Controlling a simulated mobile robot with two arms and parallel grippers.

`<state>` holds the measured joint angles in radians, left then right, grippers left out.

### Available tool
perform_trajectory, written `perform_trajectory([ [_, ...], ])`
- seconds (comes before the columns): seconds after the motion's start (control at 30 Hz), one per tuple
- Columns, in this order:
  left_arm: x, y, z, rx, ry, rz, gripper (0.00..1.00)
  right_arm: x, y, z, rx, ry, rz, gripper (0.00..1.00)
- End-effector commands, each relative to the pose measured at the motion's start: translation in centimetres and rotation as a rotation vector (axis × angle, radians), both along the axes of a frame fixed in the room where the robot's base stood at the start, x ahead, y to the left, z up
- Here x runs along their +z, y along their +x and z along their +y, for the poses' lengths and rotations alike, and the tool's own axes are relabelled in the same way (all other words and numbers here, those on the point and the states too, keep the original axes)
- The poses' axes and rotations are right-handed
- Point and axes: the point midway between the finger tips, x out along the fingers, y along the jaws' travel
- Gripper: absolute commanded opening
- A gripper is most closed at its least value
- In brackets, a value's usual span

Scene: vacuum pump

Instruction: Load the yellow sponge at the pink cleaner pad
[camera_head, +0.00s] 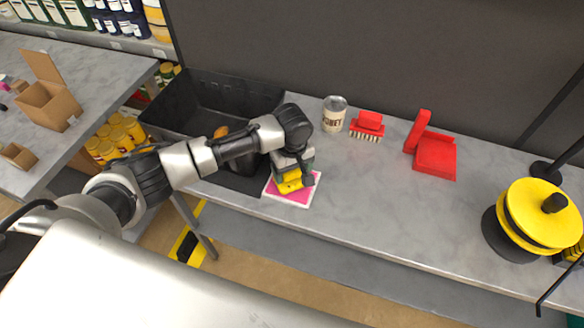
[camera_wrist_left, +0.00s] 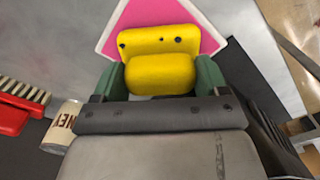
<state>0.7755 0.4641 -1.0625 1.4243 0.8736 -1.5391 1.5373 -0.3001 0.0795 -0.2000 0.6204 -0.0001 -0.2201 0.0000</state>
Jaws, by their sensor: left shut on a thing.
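The yellow sponge (camera_head: 289,187) is in my left gripper (camera_head: 293,181), over the pink cleaner pad with a white border (camera_head: 301,194). In the left wrist view the sponge (camera_wrist_left: 160,62) sits between the two green fingers of my left gripper (camera_wrist_left: 160,78), which is shut on it. The pink pad (camera_wrist_left: 200,30) shows behind the sponge in that view. I cannot tell whether the sponge touches the pad. The arm and gripper hide part of the pad in the head view. My right gripper is not in view.
A black bin (camera_head: 215,100) is left of the pad. A honey can (camera_head: 335,114), a red brush (camera_head: 367,126) and a red dustpan (camera_head: 434,155) stand toward the back of the grey counter (camera_head: 400,220). A yellow reel (camera_head: 540,215) is at far right. The counter right of the pad is clear.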

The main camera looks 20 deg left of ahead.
Motion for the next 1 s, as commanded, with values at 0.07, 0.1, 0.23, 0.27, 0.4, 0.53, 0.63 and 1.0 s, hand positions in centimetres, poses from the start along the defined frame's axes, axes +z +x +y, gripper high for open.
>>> perform_trajectory([
  [0.07,0.00,-0.02,-0.03,0.000,-0.001,0.001,0.55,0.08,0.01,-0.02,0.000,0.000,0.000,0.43],
  [0.1,-0.01,-0.02,-0.03,0.000,-0.001,0.001,0.55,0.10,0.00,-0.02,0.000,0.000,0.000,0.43],
  [0.23,-0.02,-0.02,-0.03,0.000,-0.001,0.001,0.55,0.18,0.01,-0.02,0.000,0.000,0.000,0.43],
  [0.27,-0.02,-0.02,-0.05,0.000,-0.001,0.001,0.55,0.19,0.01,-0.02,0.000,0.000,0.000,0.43],
  [0.4,-0.04,-0.02,-0.05,0.000,-0.001,0.000,0.55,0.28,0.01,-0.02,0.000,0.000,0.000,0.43],
  [0.53,-0.05,-0.02,-0.05,0.000,-0.001,0.000,0.55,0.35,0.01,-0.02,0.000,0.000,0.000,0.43],
  [0.63,-0.07,-0.04,-0.05,0.000,-0.001,0.000,0.55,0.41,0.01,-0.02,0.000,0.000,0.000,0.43],
  [1.0,-0.13,-0.06,-0.04,0.000,-0.001,0.001,0.55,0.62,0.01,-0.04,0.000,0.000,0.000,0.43],
])
